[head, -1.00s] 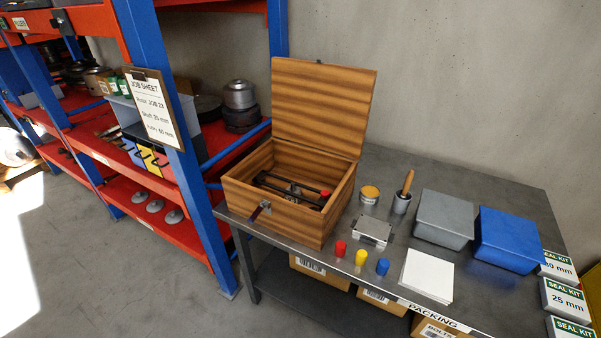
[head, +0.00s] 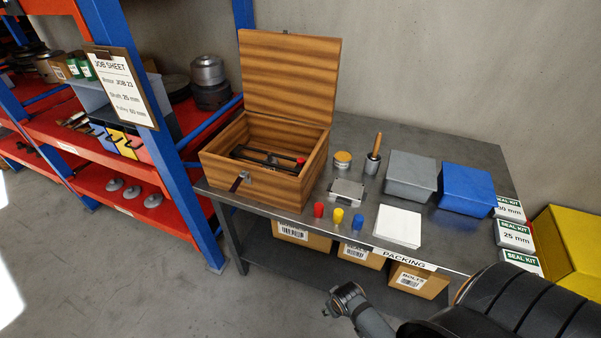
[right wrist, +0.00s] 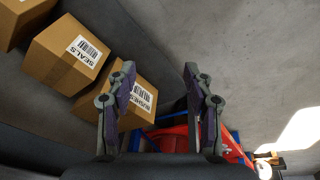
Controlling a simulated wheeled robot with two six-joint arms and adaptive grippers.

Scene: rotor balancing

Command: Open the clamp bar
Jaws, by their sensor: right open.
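The clamp bar (head: 266,159) seems to be the dark bar with a red knob (head: 301,161) inside the open wooden box (head: 252,184). The box stands on the left part of the packing table with its lid (head: 288,78) raised. The front wall hides the lower part of the bar. My right gripper (right wrist: 158,70) is open and empty in the right wrist view, pointing toward cardboard boxes and the floor. In the head view part of my arm shows at the lower right, well away from the box. My left gripper is not in view.
On the table (head: 349,262) are red, yellow and blue pegs (head: 339,216), a metal plate (head: 347,190), white sheets (head: 398,226), a grey bin (head: 410,174) and a blue bin (head: 467,188). Cardboard boxes (head: 301,236) sit below. A shelf rack (head: 120,130) stands left; a yellow bin (head: 568,250) is right.

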